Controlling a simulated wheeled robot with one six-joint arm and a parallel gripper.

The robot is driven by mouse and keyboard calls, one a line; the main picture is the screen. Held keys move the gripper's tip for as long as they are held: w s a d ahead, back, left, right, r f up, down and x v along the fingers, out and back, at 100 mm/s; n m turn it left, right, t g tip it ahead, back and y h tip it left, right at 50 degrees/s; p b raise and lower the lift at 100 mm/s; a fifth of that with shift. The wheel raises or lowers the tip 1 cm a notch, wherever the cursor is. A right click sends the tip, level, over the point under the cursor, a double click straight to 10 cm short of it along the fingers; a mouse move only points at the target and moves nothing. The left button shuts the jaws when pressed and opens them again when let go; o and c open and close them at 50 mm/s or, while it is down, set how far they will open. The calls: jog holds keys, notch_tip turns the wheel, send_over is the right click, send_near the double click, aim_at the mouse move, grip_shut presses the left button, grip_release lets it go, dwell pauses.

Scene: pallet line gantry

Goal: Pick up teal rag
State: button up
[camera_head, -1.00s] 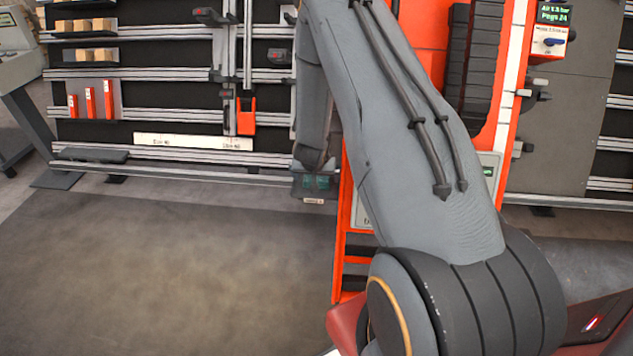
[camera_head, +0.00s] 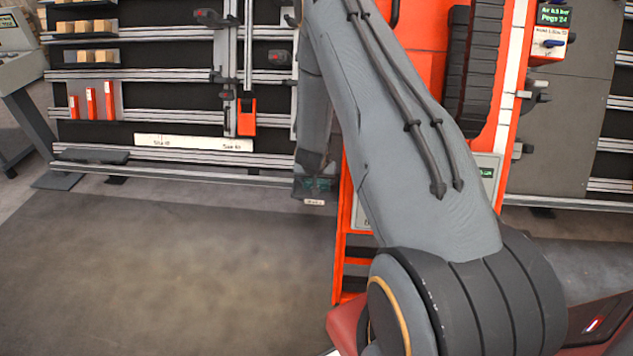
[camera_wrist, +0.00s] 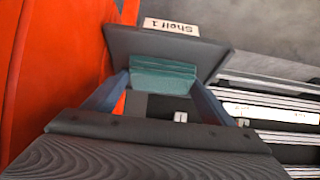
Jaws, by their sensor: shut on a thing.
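The teal rag (camera_wrist: 163,76) is a folded block on a dark grey shelf (camera_wrist: 125,40) labelled "Shelf 1" in the wrist view. My gripper (camera_wrist: 164,82) has its two blue-grey fingers at the left and right ends of the rag and is shut on it. The rag still appears to be at the shelf; whether it touches the surface I cannot tell. In the head view only a small teal patch of the rag (camera_head: 318,184) shows below my forearm, above the white shelf label. My gripper is mostly hidden there.
An orange cabinet (camera_head: 352,255) stands right beside the shelf; its orange side (camera_wrist: 40,60) fills the left of the wrist view. A rail rack (camera_head: 180,75) with wooden blocks and orange parts stands at the back left. The grey floor (camera_head: 160,270) in front is clear.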

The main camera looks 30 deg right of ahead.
jog(key=shift+r, duration=0.1)
jog(key=shift+w+a+r, duration=0.1)
jog(key=shift+r, duration=0.05)
notch_tip(320, 180, up, 7)
jog(key=shift+w+f+b, duration=0.1)
jog(key=shift+b, duration=0.25)
jog(key=w+a, duration=0.5)
jog(key=a, duration=0.3)
jog(key=w+a, duration=0.5)
jog(key=a, duration=0.3)
jog(key=shift+w+a+f, duration=0.15)
jog(key=shift+w+a, duration=0.05)
jog(key=shift+w, duration=0.2)
